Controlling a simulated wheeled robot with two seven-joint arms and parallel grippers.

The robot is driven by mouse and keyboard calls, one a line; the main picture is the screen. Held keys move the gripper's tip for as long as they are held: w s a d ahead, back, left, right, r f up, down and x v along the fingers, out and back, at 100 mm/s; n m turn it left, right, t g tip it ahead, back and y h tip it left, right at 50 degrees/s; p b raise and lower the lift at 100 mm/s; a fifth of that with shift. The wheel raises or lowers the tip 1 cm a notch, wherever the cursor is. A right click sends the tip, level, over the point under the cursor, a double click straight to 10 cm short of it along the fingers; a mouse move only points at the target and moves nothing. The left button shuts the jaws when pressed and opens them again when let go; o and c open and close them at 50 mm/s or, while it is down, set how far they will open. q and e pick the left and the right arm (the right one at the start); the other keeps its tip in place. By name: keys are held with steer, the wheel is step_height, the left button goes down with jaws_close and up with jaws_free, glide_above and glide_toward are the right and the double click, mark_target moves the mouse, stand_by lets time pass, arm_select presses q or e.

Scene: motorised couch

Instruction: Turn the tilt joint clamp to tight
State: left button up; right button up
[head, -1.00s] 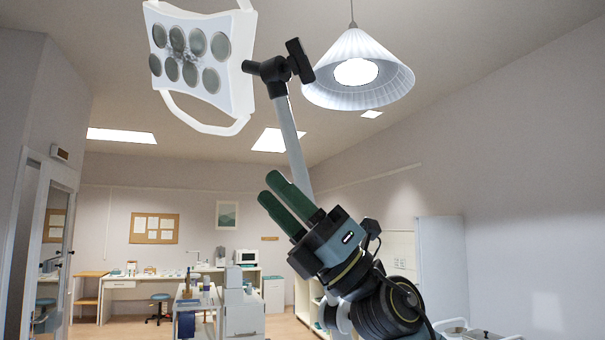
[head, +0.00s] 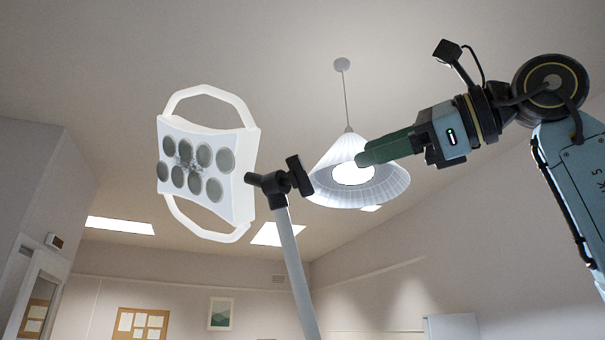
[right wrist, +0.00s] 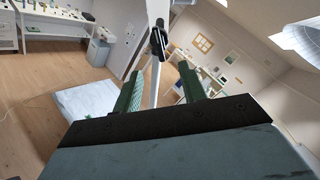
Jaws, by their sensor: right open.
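The tilt joint clamp (head: 299,175) is a black lever on the black joint at the top of a pale pole (head: 293,260), beside the lamp head (head: 208,165). The lever stands tilted off the joint's right side. My right gripper (head: 364,156) is to the right of the clamp in the head view, its green fingers pointing left, apart from it. In the right wrist view the open green fingers (right wrist: 160,80) have nothing between them touching; the pole and black joint (right wrist: 157,42) show beyond them. My left gripper is in no view.
A cone-shaped pendant lamp (head: 360,178) hangs behind the right fingers in the head view. The white lamp head has two loop handles (head: 205,238). In the right wrist view, a pale bed-like surface (right wrist: 92,108) lies below and desks stand farther off.

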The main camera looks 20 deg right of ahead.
mark_target(306, 175)
steer(key=p+x, duration=0.3)
steer(key=x, duration=1)
steer(key=shift+s, duration=0.1)
jaws_close()
